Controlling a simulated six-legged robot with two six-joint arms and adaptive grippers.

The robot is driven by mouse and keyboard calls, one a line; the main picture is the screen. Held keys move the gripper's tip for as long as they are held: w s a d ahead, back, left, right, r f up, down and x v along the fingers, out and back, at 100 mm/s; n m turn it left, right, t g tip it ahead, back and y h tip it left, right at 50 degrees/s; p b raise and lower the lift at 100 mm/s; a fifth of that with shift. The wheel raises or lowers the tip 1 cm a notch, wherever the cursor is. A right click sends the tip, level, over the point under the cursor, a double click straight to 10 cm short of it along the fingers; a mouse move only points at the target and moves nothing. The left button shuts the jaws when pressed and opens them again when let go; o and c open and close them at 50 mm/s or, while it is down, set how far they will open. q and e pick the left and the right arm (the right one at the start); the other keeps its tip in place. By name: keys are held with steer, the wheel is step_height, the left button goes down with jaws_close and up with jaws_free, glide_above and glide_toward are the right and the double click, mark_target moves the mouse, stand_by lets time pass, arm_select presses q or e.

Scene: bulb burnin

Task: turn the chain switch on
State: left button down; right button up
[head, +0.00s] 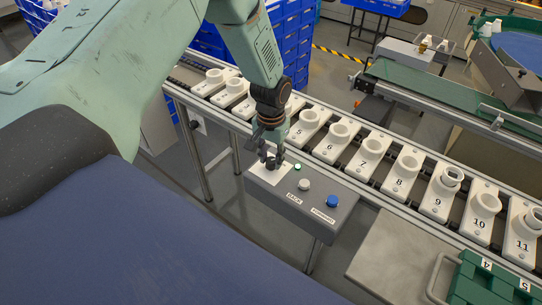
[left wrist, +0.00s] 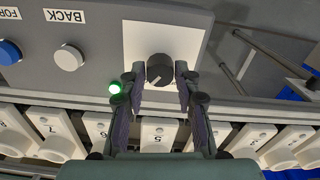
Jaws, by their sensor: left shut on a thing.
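The chain switch is a black rotary knob (left wrist: 159,67) on a white plate (left wrist: 200,40) set in a grey control box (head: 318,221). In the left wrist view a green lamp (left wrist: 114,88) beside the plate looks lit; it also shows in the head view (head: 297,167). My left gripper (head: 272,164) is over the plate, its fingers on both sides of the knob and shut on it, as the left wrist view (left wrist: 160,74) shows. In the head view the gripper hides most of the knob. My right gripper is in neither view.
The box also has a white BACK button (head: 304,184) and a blue FORWARD button (head: 333,201). Behind it runs a conveyor with numbered white holders (head: 372,149). A green crate (head: 490,285) stands at front right on a grey table (head: 392,262). Blue crates (head: 296,45) are stacked behind.

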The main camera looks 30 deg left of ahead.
mark_target(271, 160)
arm_select(q)
steer(key=shift+s+f, duration=0.1)
steer(key=shift+s, duration=0.05)
steer(key=c, duration=1)
jaws_free()
step_height(271, 160, up, 12)
steer(key=shift+r, duration=0.1)
